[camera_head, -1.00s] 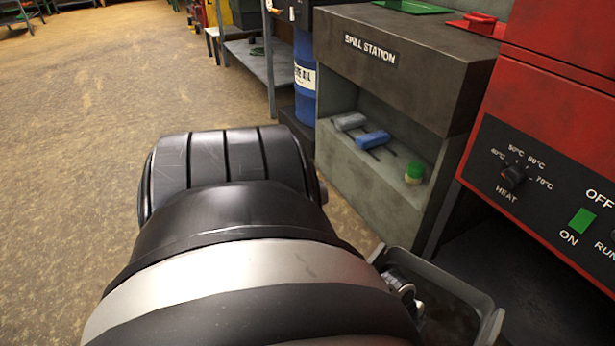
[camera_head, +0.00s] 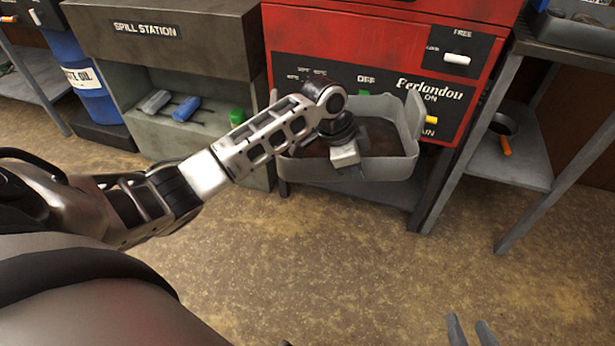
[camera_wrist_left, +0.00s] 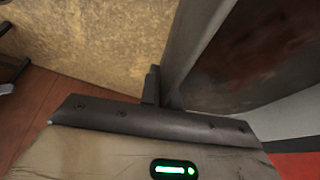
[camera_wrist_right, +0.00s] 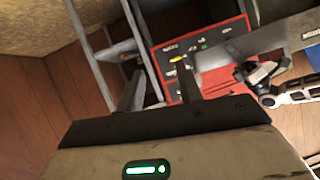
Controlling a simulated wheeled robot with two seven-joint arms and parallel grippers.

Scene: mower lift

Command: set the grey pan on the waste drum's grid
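The grey pan (camera_head: 392,170) is a deep tray in front of the red machine, its inside stained dark red-brown. My left gripper (camera_head: 346,158) is at its near wall. In the left wrist view the pan wall (camera_wrist_left: 195,40) runs down between the fingers, which look closed on it; one finger is largely hidden. The waste drum (camera_head: 88,80) is blue with a white oil label, at the far left beside the spill station; its grid is out of view. My right gripper (camera_head: 470,332) is empty and open at the bottom edge; its spread fingers show in the right wrist view (camera_wrist_right: 160,88).
The spill station (camera_head: 165,45) stands between drum and machine, with blue and grey tools and a green-lidded jar. The red machine (camera_head: 385,40) is behind the pan. A metal stand (camera_head: 500,160) is to the right. The floor in front is clear.

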